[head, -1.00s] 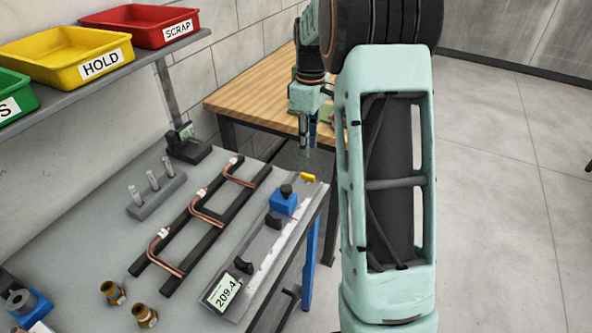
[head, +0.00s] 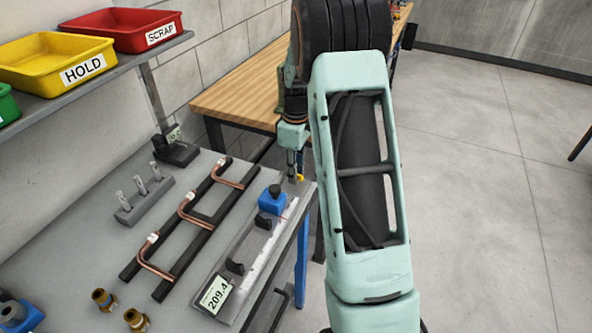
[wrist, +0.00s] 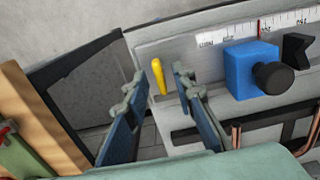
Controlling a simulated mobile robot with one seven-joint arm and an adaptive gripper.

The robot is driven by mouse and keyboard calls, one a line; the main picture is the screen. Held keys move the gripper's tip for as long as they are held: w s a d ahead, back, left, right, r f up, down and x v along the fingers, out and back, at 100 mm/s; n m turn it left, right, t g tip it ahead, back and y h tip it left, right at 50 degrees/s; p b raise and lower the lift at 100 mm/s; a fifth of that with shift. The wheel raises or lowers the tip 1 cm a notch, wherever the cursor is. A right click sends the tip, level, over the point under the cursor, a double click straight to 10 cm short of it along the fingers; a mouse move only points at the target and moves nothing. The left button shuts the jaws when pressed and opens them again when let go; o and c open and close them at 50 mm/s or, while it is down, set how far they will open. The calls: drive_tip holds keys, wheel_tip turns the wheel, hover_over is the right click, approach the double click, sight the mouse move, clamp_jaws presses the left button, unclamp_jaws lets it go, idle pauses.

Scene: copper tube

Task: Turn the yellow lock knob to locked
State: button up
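The yellow lock knob (wrist: 158,77) is a small narrow lever near the end of the grey measuring fixture. In the wrist view it stands nearly upright, leaning slightly. My gripper (wrist: 157,84) is open, with one fingertip on each side of the knob and a visible gap on both sides. I cannot tell whether the fingertips are down to its depth. In the head view my gripper (head: 292,168) is at the far end of the fixture, and only a bit of the yellow knob (head: 300,177) shows beside it.
A blue slider block (wrist: 250,68) with a black knob sits on the fixture (head: 235,255), right of my gripper in the wrist view. A display (head: 215,294) reads 209.4. A rack (head: 205,225) with bent copper tubes lies alongside. A wooden table (head: 235,100) stands behind.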

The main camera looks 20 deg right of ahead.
clamp_jaws()
drive_tip(key=shift+m, duration=0.3)
drive_tip(key=m+b, duration=0.1)
drive_tip(key=m, duration=0.2)
drive_tip(key=shift+m, duration=0.3)
drive_tip(key=m, duration=0.9)
drive_tip(key=shift+b, duration=0.35)
drive_tip(key=m, duration=0.4)
drive_tip(key=shift+m, duration=0.3)
drive_tip(key=shift+o, duration=0.6)
unclamp_jaws()
